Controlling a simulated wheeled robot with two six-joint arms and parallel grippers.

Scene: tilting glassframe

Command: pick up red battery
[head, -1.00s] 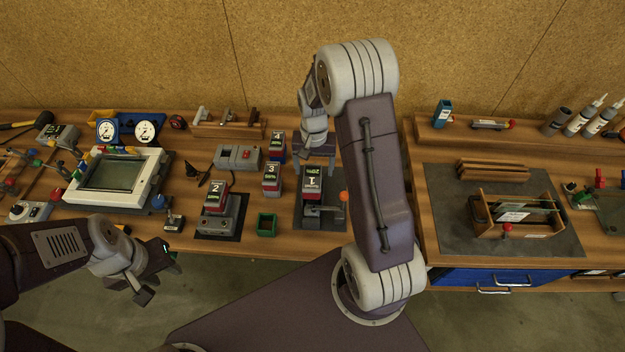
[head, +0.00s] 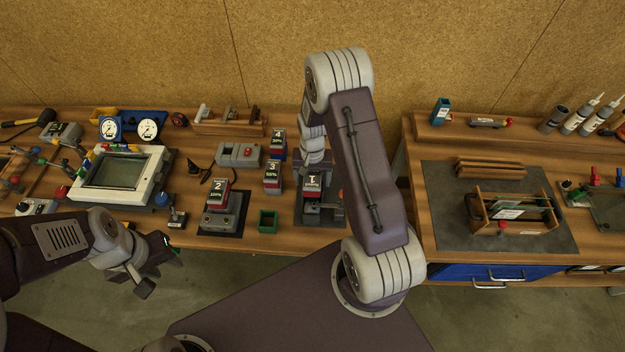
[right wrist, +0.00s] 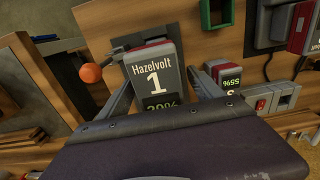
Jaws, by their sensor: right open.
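A red and grey battery marked 1 (head: 313,181) stands in a dock with an orange-knobbed lever on the bench. It also shows in the right wrist view (right wrist: 154,76), its label reading Hazelvolt 1. My right gripper (right wrist: 160,88) is open, with a finger on either side of this battery; I cannot tell whether they touch it. Other red batteries are marked 2 (head: 218,191) in a charger, and 3 (head: 272,177). A battery marked 4 (head: 278,144) stands behind 3. My left gripper (head: 158,268) is open and empty in front of the bench.
A small green bin (head: 268,221) stands left of the dock. The orange knob (right wrist: 91,73) sits close beside battery 1. A grey box with a red switch (head: 238,154) lies behind. A screen panel (head: 120,174) is at left, a wooden tool carrier (head: 514,213) at right.

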